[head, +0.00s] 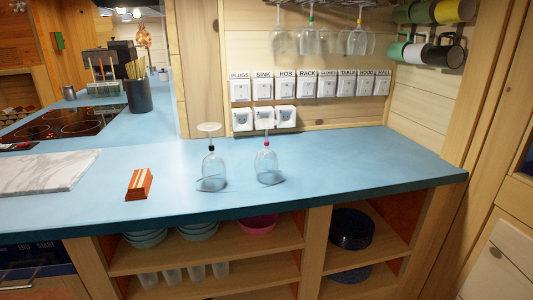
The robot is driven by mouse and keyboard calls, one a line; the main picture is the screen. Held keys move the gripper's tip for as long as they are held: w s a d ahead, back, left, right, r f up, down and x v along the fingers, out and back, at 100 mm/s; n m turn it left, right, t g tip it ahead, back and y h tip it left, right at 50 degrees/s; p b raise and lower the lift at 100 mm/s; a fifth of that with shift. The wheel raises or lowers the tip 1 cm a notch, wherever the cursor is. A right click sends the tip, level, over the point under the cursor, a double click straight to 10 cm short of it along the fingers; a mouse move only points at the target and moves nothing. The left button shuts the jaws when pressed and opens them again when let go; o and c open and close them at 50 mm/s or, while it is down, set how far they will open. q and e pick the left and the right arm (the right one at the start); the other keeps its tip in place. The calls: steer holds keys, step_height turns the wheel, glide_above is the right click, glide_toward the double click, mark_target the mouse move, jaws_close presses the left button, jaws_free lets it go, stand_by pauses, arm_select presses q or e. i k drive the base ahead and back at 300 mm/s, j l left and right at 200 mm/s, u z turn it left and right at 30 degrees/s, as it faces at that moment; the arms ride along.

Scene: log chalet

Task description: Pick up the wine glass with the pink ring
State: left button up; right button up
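Two clear wine glasses stand upside down on the blue counter, bowls down and feet up. The right one, the wine glass with the pink ring (267,166), has a small pinkish-red ring on its stem. Its foot is hard to make out against the pale wall and sockets behind. The left one, a wine glass with a black ring (212,170), stands a short gap away, and its round foot shows clearly. Neither of my grippers is in view.
An orange-and-cream striped block (139,185) lies left of the glasses, with a marble board (45,172) farther left. More glasses (310,40) hang from a rack above. The blue counter (360,170) is clear to the right. Open shelves (255,264) are below.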

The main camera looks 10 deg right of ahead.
mark_target(266, 164)
steer(key=i+l+u, duration=0.1)
steer(key=l, duration=0.2)
steer(key=i+l+u, duration=0.1)
steer(key=i+l, duration=0.3)
steer(key=l, duration=0.25)
steer(key=i+l+u, duration=0.15)
steer(key=l, duration=0.15)
